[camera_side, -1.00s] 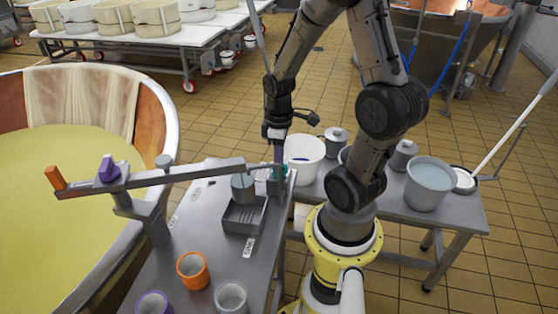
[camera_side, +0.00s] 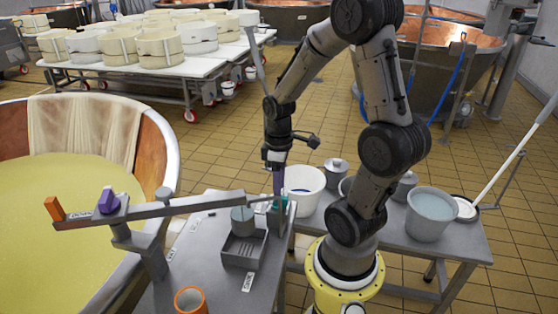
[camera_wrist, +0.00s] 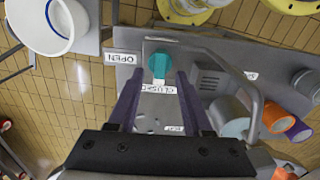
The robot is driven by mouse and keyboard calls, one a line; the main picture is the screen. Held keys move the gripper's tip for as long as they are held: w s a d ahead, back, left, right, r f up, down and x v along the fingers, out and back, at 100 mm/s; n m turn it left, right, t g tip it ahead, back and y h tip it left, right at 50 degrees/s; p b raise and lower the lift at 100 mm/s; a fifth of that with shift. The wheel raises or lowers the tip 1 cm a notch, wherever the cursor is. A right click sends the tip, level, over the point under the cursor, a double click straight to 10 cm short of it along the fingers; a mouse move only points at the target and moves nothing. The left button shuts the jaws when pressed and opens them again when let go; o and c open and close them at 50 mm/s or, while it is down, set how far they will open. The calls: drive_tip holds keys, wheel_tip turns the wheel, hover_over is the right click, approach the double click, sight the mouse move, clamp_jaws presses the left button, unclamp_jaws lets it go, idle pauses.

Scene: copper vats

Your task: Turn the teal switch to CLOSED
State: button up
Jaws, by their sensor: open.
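The teal switch (camera_wrist: 159,65) sits on the grey metal table. In the wrist view an OPEN label (camera_wrist: 122,58) lies to its left and a CLOSED label (camera_wrist: 158,89) just below it. The switch looks elongated, with its lower end near the CLOSED label; its exact setting is hard to tell. My gripper (camera_wrist: 159,79) is open, its two purple fingers on either side of the switch's lower end in that view. In the side view the gripper (camera_side: 279,192) points down at the teal switch (camera_side: 284,202), partly hiding it. Contact cannot be made out.
A long grey beam (camera_side: 170,208) with orange and purple blocks crosses above the table, left of my gripper. A grey tray (camera_side: 243,249) and an orange cup (camera_side: 190,300) stand nearby. A white bucket (camera_side: 304,188) stands close on the right.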

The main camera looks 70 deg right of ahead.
wheel_tip(320, 180, up, 11)
idle(0.3)
idle(0.4)
drive_tip(key=s+a+r+t, duration=0.1)
drive_tip(key=a+r+t, duration=0.1)
drive_tip(key=a, duration=0.5)
drive_tip(key=s+a+r+m+t, duration=0.1)
drive_tip(key=s+a+r+t, duration=0.1)
drive_tip(key=a, duration=0.5)
drive_tip(key=shift+a+r+t, duration=0.3)
drive_tip(key=shift+a+t, duration=0.1)
drive_tip(key=shift+t, duration=0.4)
